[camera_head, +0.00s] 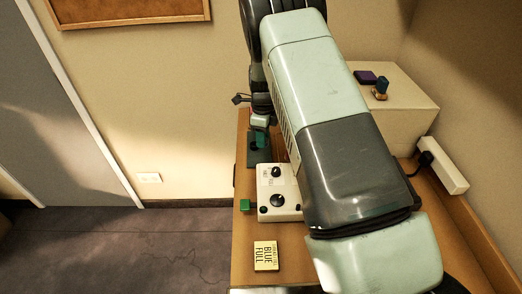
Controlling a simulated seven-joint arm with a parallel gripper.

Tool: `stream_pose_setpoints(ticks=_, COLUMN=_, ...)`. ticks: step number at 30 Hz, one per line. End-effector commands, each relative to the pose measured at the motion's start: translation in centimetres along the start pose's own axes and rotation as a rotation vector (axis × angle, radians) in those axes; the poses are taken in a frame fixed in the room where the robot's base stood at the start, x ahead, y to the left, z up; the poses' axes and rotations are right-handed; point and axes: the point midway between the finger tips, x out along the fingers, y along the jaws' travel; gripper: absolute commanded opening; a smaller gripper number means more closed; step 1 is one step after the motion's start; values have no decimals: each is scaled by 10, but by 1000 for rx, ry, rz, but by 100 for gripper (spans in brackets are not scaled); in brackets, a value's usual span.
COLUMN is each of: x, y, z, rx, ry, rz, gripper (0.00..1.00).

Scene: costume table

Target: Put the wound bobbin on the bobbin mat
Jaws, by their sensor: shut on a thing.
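My gripper (259,133) points down at the far left of the table, partly hidden by its own wrist. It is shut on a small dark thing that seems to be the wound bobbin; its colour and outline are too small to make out. A dark green mat (252,160), which looks like the bobbin mat, lies flat under the gripper. Whether the held thing touches the mat cannot be told from this view.
A cream winder box (269,213) with black knobs stands in front of the mat. A beige box (407,104) at back right bears a purple block (365,77) and a blue-topped piece (382,84).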

Motion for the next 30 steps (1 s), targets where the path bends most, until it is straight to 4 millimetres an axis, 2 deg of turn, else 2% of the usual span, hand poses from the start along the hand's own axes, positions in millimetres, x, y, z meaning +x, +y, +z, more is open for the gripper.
stream_pose_setpoints(ticks=3, x=23, y=1, z=-1, rx=0, ry=2, rz=2, gripper=4)
stream_pose_setpoints(ticks=11, x=45, y=0, z=0, rx=0, ry=0, rz=0, gripper=4)
stream_pose_setpoints(ticks=16, x=70, y=0, z=-1, rx=2, ry=1, rz=1, gripper=4)
stream_pose_setpoints(ticks=28, x=76, y=0, z=-1, rx=0, ry=1, rz=0, gripper=4)
stream_pose_setpoints(ticks=29, x=76, y=0, z=0, rx=0, ry=0, rz=-1, gripper=37)
stream_pose_setpoints(ticks=30, x=76, y=0, z=0, rx=0, ry=0, rz=-1, gripper=43)
